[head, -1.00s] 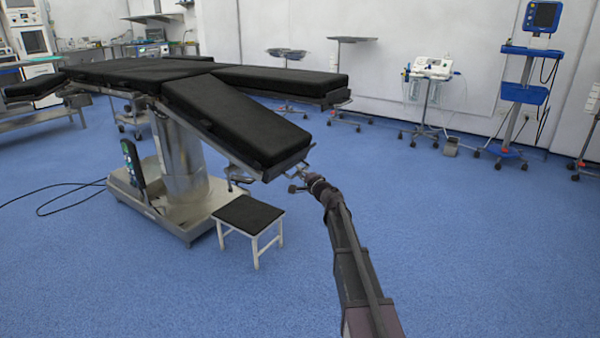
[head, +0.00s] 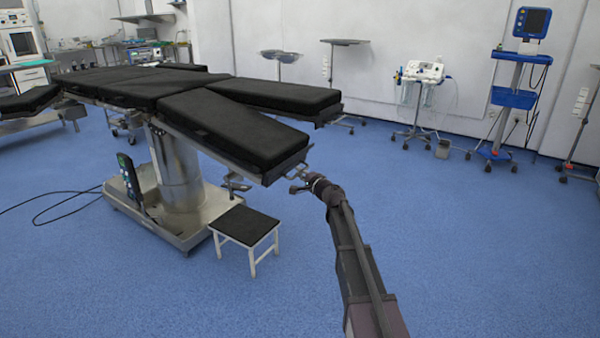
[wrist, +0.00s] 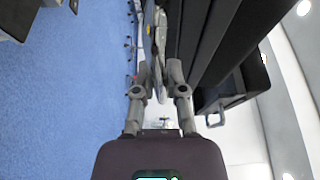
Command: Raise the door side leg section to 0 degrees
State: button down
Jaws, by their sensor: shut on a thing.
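The operating table has two split black leg sections. The nearer leg section (head: 235,130) slopes down slightly toward its outer end; the farther one (head: 280,96) looks closer to level. I take the nearer one as the door side section, though no door shows. My gripper (head: 302,186) is at the outer end of the nearer section, just below its pad. In the wrist view my gripper (wrist: 158,82) is shut on a metal part (wrist: 159,45) along the section's edge, beside the black pad (wrist: 205,40). The exact contact is partly hidden by the fingers.
A small black-topped stool (head: 245,225) stands below the nearer section, beside the table's base (head: 185,225). Cables (head: 50,205) lie on the floor at left. Wheeled equipment (head: 418,95) and a blue monitor stand (head: 515,95) are by the back wall.

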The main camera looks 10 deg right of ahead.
jog(key=r+p, duration=0.1)
jog(key=r, duration=0.1)
jog(key=r+p, duration=0.2)
jog(key=d+r+p, duration=0.1)
jog(key=p, duration=0.1)
jog(key=shift+s+r, duration=0.3)
jog(key=shift+r, duration=0.1)
notch_tip(320, 180, up, 7)
jog(key=p, duration=0.7)
jog(key=shift+s+d, duration=0.3)
jog(key=shift+d, duration=0.05)
jog(key=c, duration=0.7)
grip_release()
jog(key=shift+s, duration=0.15)
jog(key=v, duration=1.1)
jog(key=shift+s+d+r, duration=0.1)
jog(key=shift+s+d, duration=0.05)
jog(key=shift+s, duration=0.25)
